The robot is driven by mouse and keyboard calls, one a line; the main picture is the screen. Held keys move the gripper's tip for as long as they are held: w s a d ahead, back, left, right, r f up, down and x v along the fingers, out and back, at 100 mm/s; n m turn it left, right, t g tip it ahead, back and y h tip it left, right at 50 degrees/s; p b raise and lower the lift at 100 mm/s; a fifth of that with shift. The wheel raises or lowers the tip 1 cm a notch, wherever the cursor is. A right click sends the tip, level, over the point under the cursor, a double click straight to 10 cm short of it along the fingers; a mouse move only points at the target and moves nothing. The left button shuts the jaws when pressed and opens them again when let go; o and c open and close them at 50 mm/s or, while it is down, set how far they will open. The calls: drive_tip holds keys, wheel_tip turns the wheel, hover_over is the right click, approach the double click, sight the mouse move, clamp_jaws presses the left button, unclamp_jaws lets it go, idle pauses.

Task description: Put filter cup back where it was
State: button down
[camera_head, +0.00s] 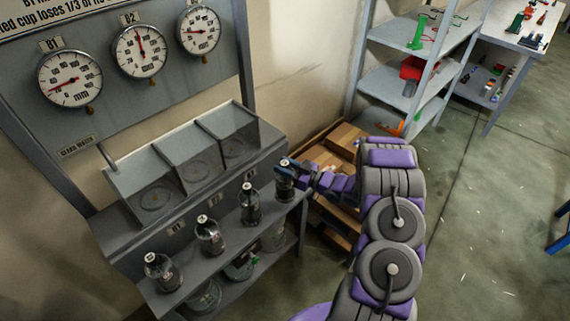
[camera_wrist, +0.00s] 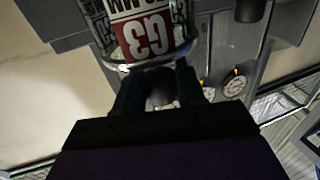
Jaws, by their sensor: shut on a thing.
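The filter cup (camera_head: 285,182) is a clear glass vessel with a dark top at the right end of the bench's front ledge (camera_head: 228,240). In the wrist view the filter cup (camera_wrist: 140,30) is close up, with a label that reads G3, upside down in that picture. My gripper (camera_head: 289,166) is shut on its upper part from the right; the fingers also show in the wrist view (camera_wrist: 158,88). I cannot tell whether the cup's base touches the ledge.
Similar vessels (camera_head: 162,271), (camera_head: 210,235) and (camera_head: 250,204) stand in a row on the ledge. Three open clear bins (camera_head: 190,170) sit behind, below round gauges (camera_head: 138,50). Cardboard boxes (camera_head: 345,138) and a shelf rack (camera_head: 415,70) stand right.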

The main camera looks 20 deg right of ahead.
drive_tip(key=w+d+f+b, duration=0.2)
drive_tip(key=w+f, duration=0.2)
drive_tip(key=w, duration=0.1)
drive_tip(key=shift+w+d, duration=0.3)
drive_tip(key=shift+w, duration=0.05)
idle(0.3)
drive_tip(key=c, duration=0.7)
unclamp_jaws()
